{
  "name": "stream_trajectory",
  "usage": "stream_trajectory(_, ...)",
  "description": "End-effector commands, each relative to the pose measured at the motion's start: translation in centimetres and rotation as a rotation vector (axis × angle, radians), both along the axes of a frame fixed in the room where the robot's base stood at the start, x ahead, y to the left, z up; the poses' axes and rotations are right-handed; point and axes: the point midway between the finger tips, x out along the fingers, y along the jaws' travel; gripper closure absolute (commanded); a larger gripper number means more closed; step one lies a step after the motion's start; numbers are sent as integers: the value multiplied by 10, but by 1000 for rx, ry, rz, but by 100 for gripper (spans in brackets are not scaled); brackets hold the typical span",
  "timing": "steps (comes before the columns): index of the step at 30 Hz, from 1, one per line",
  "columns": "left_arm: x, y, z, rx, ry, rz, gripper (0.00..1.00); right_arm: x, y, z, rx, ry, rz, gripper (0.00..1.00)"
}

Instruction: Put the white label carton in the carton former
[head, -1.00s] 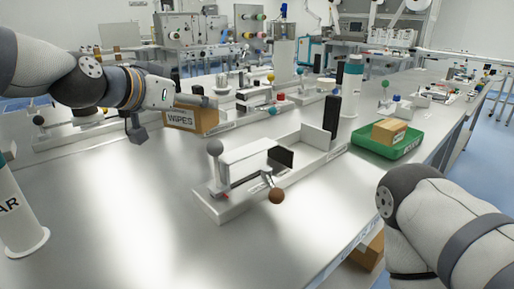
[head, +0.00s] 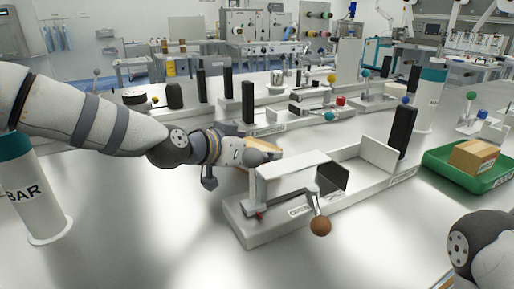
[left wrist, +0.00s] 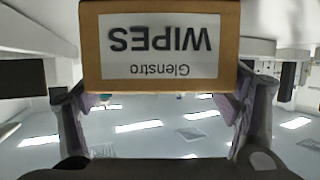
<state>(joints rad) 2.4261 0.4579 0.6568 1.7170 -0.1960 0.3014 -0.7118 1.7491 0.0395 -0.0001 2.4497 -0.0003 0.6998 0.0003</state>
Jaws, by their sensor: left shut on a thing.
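The white label carton (left wrist: 160,88) is tan, with a white label reading "Glenstro WIPES", upside down in the left wrist view. My left gripper (left wrist: 160,100) is shut on it, one finger at each side. My right gripper is out of view.
A green tray (head: 448,173) at the right holds another tan carton (head: 474,156). A black post (head: 402,131) stands near the fixture's right end. More fixtures and posts stand behind. A white BAR cylinder (head: 38,205) stands left. The front left table is clear.

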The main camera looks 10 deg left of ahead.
Motion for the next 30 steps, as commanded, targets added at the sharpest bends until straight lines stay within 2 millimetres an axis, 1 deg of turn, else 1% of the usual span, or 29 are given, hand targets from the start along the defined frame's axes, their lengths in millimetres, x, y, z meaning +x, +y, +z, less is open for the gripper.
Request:
stream_trajectory(3,0,0,3,1,-3,0,48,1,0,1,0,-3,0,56)
stream_trajectory(8,0,0,-2,1,-1,1,48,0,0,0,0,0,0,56)
stream_trajectory(9,0,0,-2,1,-1,1,10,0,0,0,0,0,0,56)
stream_trajectory(10,0,0,-2,2,-1,0,4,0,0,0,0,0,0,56)
stream_trajectory(11,0,0,-2,2,-1,0,0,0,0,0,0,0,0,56)
stream_trajectory(20,0,0,-1,2,-1,0,0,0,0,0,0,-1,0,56)
stream_trajectory(23,0,0,4,1,-4,1,0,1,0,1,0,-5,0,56)
stream_trajectory(26,-11,9,13,1,-6,2,0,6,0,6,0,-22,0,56)
stream_trajectory(30,-37,26,31,0,-15,2,0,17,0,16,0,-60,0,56)
